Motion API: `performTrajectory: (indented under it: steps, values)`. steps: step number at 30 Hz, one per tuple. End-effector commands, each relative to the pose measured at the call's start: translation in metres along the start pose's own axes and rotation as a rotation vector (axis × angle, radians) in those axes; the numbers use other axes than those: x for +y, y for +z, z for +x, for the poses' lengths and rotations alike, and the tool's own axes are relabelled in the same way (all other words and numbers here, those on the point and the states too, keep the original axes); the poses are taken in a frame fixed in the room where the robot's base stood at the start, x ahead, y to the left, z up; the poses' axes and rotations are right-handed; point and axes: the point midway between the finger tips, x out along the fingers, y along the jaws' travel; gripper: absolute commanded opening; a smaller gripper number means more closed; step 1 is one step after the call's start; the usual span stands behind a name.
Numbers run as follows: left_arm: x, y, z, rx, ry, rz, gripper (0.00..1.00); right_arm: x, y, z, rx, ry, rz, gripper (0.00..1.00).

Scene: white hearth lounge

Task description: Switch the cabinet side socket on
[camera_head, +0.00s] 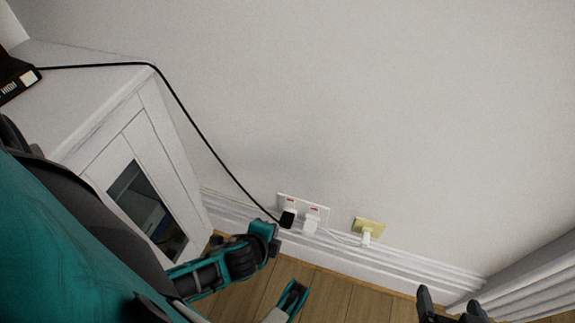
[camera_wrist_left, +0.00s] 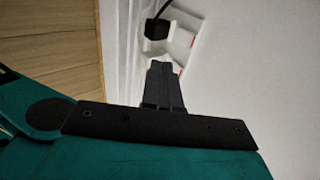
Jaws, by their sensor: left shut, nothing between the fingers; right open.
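The white double socket (camera_head: 325,212) is low on the wall, right of the cabinet. A black plug (camera_head: 287,219) is in its cabinet-side half, with a red-marked switch (camera_head: 291,201) above it. A white plug (camera_head: 310,226) is in the other half, below a second red mark (camera_head: 314,209). I cannot tell the switch positions. My left gripper (camera_wrist_left: 163,66) is shut and empty, its tips close to the socket (camera_wrist_left: 200,22) and black plug (camera_wrist_left: 157,28) in the left wrist view; contact is unclear. My right gripper (camera_head: 450,304) is open and empty at the bottom right.
A white cabinet (camera_head: 95,105) with a glass door stands at the left. A black cable (camera_head: 205,137) runs from a dark box (camera_head: 14,78) on it to the plug. A yellowish socket (camera_head: 368,225) with a white plug is farther right. Wooden floor (camera_head: 335,293) lies below.

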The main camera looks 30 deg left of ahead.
Motion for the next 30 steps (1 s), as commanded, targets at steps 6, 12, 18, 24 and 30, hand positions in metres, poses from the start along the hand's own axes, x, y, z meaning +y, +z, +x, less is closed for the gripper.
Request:
performTrajectory:
  steps: [6,12,18,24,30]
  values:
    - [-0.002,0.0,-0.001,-0.03,-0.029,0.014,0.0,0.001,0.003,0.001,-0.002,0.0,-0.004,0.91]
    - [-0.002,0.0,-0.001,-0.031,-0.03,0.016,0.0,0.001,0.003,0.001,-0.001,0.0,-0.004,0.91]
    - [-0.002,0.0,0.004,-0.03,-0.031,0.016,0.0,0.001,0.005,0.003,-0.001,-0.001,-0.004,0.91]
    - [-0.001,0.001,0.035,-0.03,-0.032,0.017,0.0,0.001,0.018,0.011,-0.002,-0.001,-0.003,0.91]
    - [-0.002,0.002,0.08,-0.031,-0.032,0.016,0.0,-0.002,0.034,0.022,-0.014,-0.01,0.005,0.91]
